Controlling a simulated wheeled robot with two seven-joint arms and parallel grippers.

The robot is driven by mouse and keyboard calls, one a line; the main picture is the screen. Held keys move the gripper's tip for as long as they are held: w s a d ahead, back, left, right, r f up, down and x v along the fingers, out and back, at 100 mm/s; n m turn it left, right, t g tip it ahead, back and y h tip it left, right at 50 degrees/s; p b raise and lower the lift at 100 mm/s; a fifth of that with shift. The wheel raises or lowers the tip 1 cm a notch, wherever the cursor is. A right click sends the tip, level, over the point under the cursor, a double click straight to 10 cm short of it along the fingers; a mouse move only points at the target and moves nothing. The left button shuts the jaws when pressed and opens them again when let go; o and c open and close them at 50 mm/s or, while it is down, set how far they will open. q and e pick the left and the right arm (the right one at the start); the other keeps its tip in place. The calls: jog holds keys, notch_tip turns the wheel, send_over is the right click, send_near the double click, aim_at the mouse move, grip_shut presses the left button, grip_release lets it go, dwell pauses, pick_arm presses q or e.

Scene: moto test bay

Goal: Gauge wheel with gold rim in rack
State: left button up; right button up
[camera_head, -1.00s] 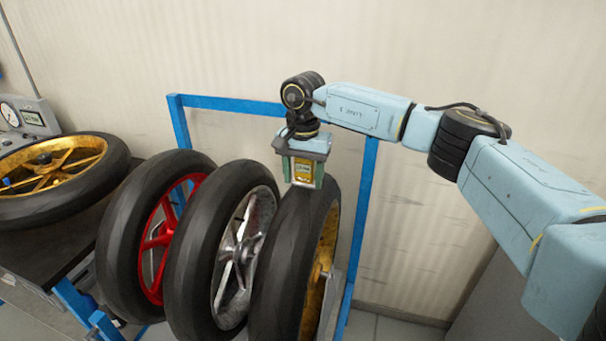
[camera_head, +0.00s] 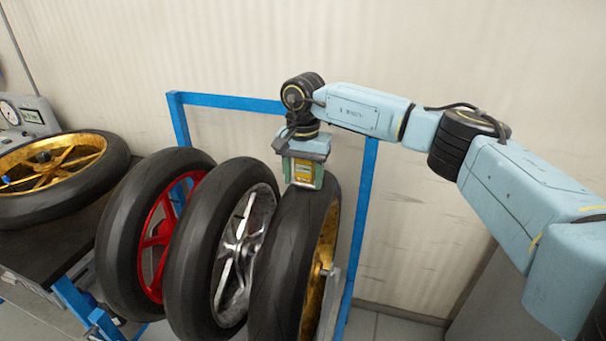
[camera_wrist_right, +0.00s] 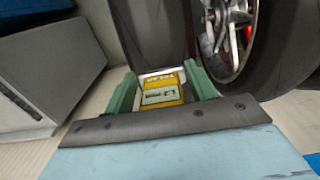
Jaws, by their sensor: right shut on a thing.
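The wheel with the gold rim (camera_head: 275,265) stands upright at the right end of the row of wheels in the blue rack (camera_head: 240,102). My right gripper (camera_head: 303,179) is above the top of its tyre, pointing down. It is shut on a small yellow gauge (camera_wrist_right: 164,89) with a pale display, held between two green fingers. In the right wrist view the gauge's far end is close to a dark tyre (camera_wrist_right: 150,30); I cannot tell whether they touch. My left gripper is not in view.
A wheel with a red rim (camera_head: 125,235) and one with a silver rim (camera_head: 193,250) stand left of it in the rack. Another gold-rimmed wheel (camera_head: 75,202) lies flat on a dark bench (camera_head: 40,240) at the left. A dial instrument (camera_head: 30,115) stands behind it.

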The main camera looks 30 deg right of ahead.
jog(key=shift+f, duration=0.5)
dwell(1.4)
jog(key=shift+r, duration=0.1)
jog(key=shift+r+p, duration=2.1)
jog(key=shift+r, duration=0.95)
jog(key=shift+f, duration=0.1)
